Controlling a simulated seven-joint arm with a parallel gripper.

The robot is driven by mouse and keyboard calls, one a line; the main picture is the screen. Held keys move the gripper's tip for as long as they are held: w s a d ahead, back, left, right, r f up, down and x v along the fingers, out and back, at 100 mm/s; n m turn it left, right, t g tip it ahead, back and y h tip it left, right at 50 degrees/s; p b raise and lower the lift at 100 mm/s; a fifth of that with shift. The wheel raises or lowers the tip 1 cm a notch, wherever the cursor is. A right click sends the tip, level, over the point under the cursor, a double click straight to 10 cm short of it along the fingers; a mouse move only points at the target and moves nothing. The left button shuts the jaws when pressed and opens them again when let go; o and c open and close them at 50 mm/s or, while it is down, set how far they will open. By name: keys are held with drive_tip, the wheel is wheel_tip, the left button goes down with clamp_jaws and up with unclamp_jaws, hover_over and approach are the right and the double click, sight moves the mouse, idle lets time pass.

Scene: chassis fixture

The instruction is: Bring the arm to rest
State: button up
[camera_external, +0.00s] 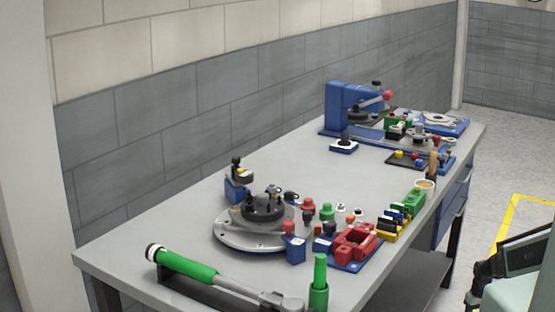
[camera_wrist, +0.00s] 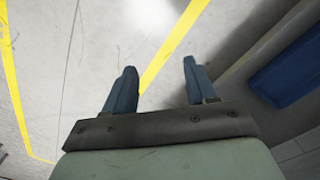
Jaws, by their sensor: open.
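My gripper (camera_wrist: 156,82) shows in the wrist view with its two blue-grey fingers spread apart. Nothing is between them. Beyond the fingers is grey floor with a yellow line. In the external view, part of my arm shows at the lower right edge, beside the workbench (camera_external: 150,252) and apart from it. The fingertips cannot be made out clearly there.
The bench holds a round grey fixture (camera_external: 240,242), a green-handled tool (camera_external: 187,265), a red block (camera_external: 355,243) and a blue press (camera_external: 343,106). A blue panel (camera_wrist: 290,72) is at the right in the wrist view. The floor (camera_external: 500,150) beside the bench is clear.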

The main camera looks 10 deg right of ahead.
drive_tip(key=s+a+g, duration=0.3)
drive_tip(key=s, duration=0.9)
drive_tip(key=s+a+g, duration=0.3)
drive_tip(key=s, duration=0.8)
drive_tip(key=shift+s+a+n+g, duration=0.2)
drive_tip(key=shift+s+n+g, duration=0.1)
drive_tip(key=shift+s, duration=0.1)
